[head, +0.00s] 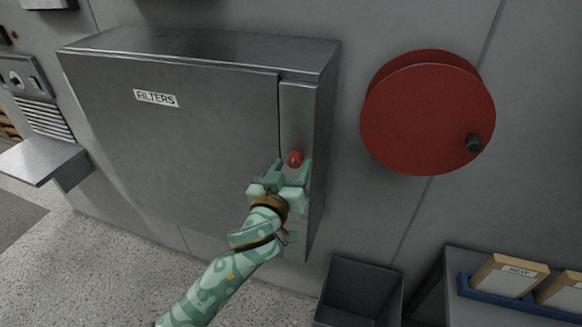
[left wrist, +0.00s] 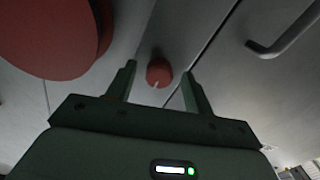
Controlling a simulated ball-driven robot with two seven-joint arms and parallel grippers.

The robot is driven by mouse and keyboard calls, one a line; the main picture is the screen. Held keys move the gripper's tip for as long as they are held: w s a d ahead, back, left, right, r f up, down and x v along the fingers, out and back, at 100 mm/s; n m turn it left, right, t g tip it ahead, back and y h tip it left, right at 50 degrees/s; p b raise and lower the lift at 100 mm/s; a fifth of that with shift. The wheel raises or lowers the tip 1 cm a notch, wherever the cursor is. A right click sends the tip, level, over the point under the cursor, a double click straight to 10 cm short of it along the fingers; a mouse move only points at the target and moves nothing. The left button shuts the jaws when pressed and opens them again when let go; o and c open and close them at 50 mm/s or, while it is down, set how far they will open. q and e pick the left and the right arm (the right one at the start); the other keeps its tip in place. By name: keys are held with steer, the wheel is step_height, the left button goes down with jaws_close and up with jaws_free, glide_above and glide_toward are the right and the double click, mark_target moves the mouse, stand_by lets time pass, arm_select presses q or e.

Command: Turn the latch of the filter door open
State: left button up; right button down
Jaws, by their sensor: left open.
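The filter door (head: 190,130) is a grey metal panel with a "FILTERS" label on the front of a wall cabinet. Its red latch knob (head: 295,158) sits on the narrow strip right of the door; it also shows in the left wrist view (left wrist: 159,72) with a pale mark on its lower edge. My left gripper (head: 291,172) is open just below the knob in the head view. In the wrist view the knob lies between and beyond the fingertips, apparently not touched. A bar handle (left wrist: 297,30) shows on the door in the wrist view. My right gripper is not in view.
A large red disc (head: 425,115) with a black knob (head: 473,143) is on the wall to the right. A dark open bin (head: 360,290) stands below. A metal shelf (head: 45,160) juts out at left.

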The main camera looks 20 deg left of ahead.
arm_select(q)
steer(key=c, duration=1)
